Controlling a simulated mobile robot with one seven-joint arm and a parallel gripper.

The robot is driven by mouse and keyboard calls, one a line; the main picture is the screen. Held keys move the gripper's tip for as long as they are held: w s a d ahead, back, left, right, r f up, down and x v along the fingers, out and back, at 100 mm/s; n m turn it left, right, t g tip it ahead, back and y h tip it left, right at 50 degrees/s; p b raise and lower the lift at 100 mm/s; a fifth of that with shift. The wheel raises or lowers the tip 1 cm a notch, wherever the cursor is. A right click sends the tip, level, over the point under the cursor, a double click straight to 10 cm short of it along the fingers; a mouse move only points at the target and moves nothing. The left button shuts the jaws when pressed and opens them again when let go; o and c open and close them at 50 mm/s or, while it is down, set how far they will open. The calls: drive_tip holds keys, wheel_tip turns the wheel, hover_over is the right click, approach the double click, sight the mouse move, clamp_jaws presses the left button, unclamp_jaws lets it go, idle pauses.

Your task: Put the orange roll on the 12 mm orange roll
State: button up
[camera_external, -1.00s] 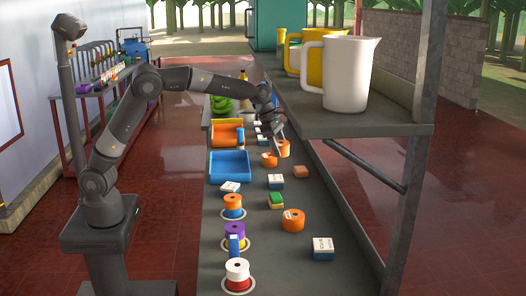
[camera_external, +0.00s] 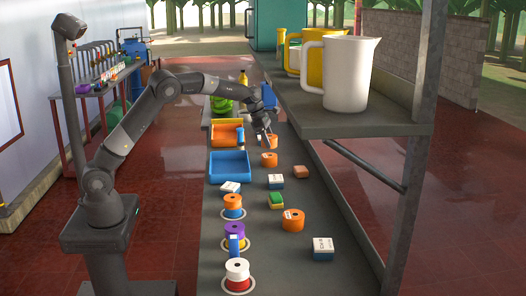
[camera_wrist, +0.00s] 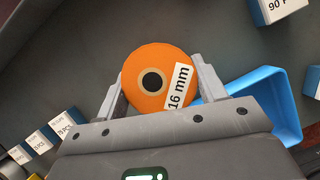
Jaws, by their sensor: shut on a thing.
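My gripper (camera_wrist: 160,85) is shut on an orange roll (camera_wrist: 150,62) labelled 16 mm, with one finger on each side of it. In the external view my gripper (camera_external: 266,135) is over the far part of the bench, and the held roll (camera_external: 273,141) shows beside its fingers. A second orange roll (camera_external: 269,160) sits on the bench just nearer. A larger orange roll (camera_external: 293,220) with a white label lies at the near right. Another orange roll (camera_external: 232,199) tops a stack on the left. I cannot read any 12 mm label.
A blue tray (camera_external: 230,167) and an orange tray (camera_external: 225,134) stand along the bench's left side. A shelf (camera_external: 350,124) with jugs overhangs the right. Purple-topped (camera_external: 235,228) and white-topped (camera_external: 237,266) stacks stand nearer.

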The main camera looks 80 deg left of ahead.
sight(269, 156)
drive_tip(key=shift+w+a+f, duration=0.1)
drive_tip(key=shift+a+f, duration=0.25)
drive_tip(key=shift+a, duration=0.2)
drive_tip(key=shift+f, duration=1.95)
drive_tip(key=shift+f, duration=0.15)
drive_tip(key=o, duration=1.1)
drive_tip(key=shift+c, duration=0.2)
